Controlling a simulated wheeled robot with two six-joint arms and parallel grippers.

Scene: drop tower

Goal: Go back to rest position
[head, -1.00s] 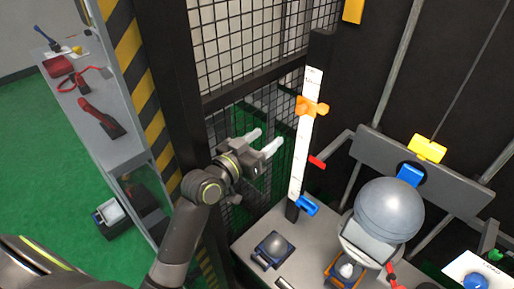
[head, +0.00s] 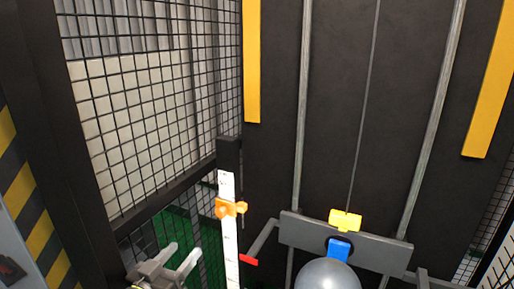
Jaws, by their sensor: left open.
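My left gripper (head: 179,262) shows at the bottom left of the head view, its two pale fingers apart and nothing between them. It is to the left of the white upright scale (head: 229,240) and apart from it. An orange slider (head: 231,208) sits on the scale, and a red marker (head: 249,260) is lower down. A grey ball (head: 328,276) is at the bottom, partly cut off, under a blue holder (head: 339,249). A yellow block (head: 345,219) sits above the holder on a grey crossbar (head: 300,231). My right gripper is out of view.
A wire mesh panel (head: 150,110) and a dark post (head: 60,140) stand at the left. Two metal rails (head: 301,120) and a thin cable (head: 367,90) run up the dark back wall. Yellow strips (head: 252,60) are at the sides.

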